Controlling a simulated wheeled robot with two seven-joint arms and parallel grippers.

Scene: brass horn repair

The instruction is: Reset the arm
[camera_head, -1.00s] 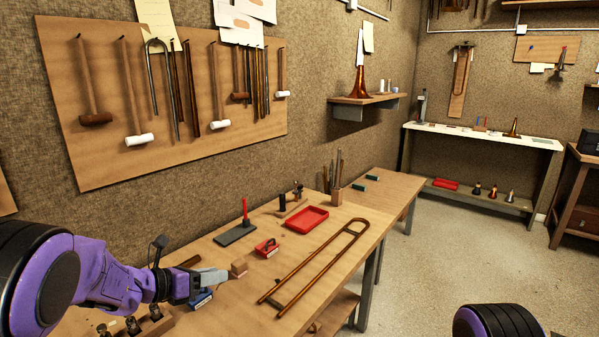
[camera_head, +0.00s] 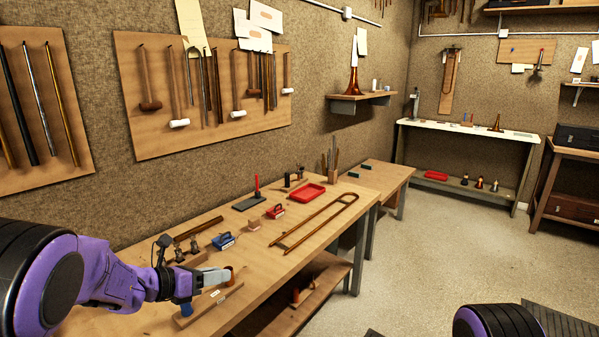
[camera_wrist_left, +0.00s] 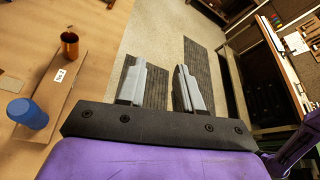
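My left arm, purple and black, comes in from the left in the head view. Its grey-fingered gripper (camera_head: 218,275) appears in front of the near part of the wooden workbench (camera_head: 255,290). In the left wrist view the two fingers of this gripper (camera_wrist_left: 160,78) stand apart with nothing between them, and floor and dark mats show beyond them. My right gripper is out of view; only a dark, rounded part of my right arm shows at the bottom right of the head view.
Near the left gripper a wooden board (camera_wrist_left: 50,90) carries a copper-coloured cup (camera_wrist_left: 70,45) and a blue cylinder (camera_wrist_left: 28,113). Open floor lies right.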

